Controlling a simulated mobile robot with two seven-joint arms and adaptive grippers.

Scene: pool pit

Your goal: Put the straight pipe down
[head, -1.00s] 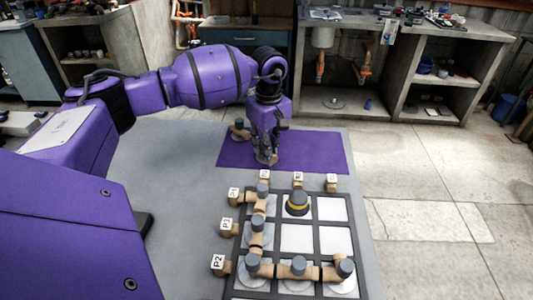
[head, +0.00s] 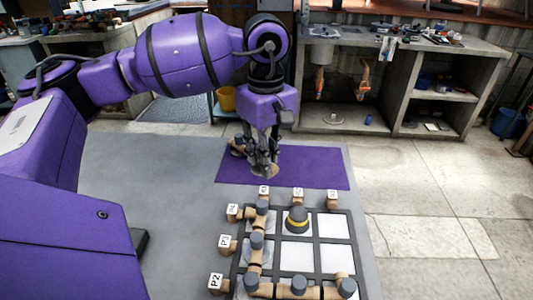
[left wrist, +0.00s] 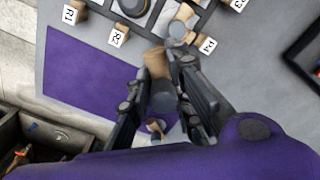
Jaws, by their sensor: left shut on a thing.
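My left gripper (head: 262,165) is shut on the straight pipe over the purple mat (head: 310,168). In the left wrist view, the straight pipe (left wrist: 156,62), tan with a grey middle, sits between the two fingers (left wrist: 158,98). In the head view the fingers hide most of it. I cannot tell whether it touches the mat. My right gripper is not in view.
A dark-framed grid (head: 317,241) with white cells stands in front of the mat. It holds several joined pipe pieces and a dark knob with a yellow band (head: 297,220). Labelled blocks (head: 234,212) line its edges. The mat's right part is clear.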

